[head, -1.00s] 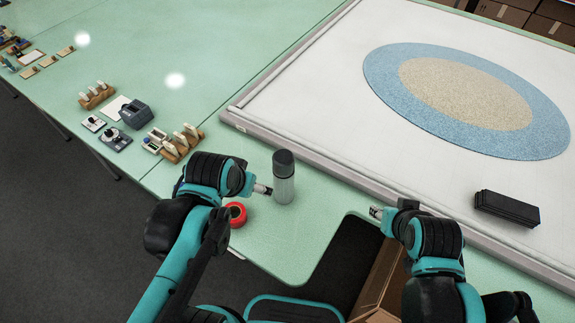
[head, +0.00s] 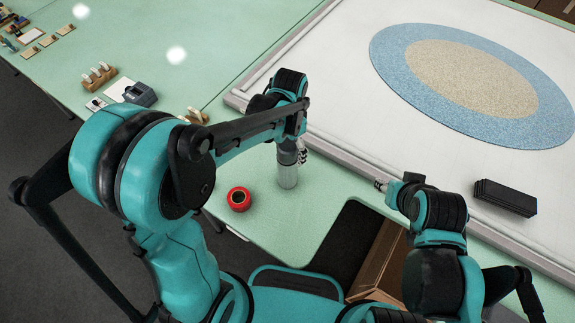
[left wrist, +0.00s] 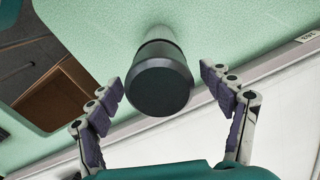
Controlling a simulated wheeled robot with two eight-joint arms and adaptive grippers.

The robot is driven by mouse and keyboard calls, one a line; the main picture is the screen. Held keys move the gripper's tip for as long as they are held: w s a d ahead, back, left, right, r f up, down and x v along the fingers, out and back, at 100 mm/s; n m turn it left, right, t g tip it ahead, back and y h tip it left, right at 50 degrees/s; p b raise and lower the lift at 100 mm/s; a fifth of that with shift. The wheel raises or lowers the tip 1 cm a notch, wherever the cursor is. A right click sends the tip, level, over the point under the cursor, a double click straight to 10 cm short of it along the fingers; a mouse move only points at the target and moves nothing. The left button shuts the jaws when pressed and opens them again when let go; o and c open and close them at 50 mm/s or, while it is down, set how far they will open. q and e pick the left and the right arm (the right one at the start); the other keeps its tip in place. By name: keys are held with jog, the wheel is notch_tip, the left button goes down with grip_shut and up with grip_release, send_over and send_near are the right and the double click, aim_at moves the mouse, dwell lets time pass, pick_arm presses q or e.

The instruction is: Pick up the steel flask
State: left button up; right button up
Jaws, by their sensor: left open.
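The steel flask (head: 287,172) stands upright on the green table; its upper part is partly covered by my left arm in the head view. Its dark cap (left wrist: 158,80) shows from above in the left wrist view, between the open fingers. My left gripper (left wrist: 170,88) is open around the cap, with a gap to it on both sides; in the head view its fingers (head: 301,150) show in part at the flask's top. My right gripper (head: 379,186) is to the right of the flask, apart from it, and small in view.
A red tape roll (head: 239,198) lies left of the flask. The white framed board (head: 350,100) with a round blue and beige rug (head: 400,85) lies behind. A black block (head: 505,197) rests on the board at right. The table has a cutout at the front.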

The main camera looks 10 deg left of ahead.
pick_arm(q)
jog(key=f, duration=0.2)
jog(key=f+b, duration=0.1)
jog(key=f, duration=0.1)
jog(key=shift+s+a+f, duration=0.15)
jog(key=shift+a+f, duration=0.05)
jog(key=c, duration=1.7)
jog(key=shift+o, duration=0.2)
jog(key=shift+r, duration=0.1)
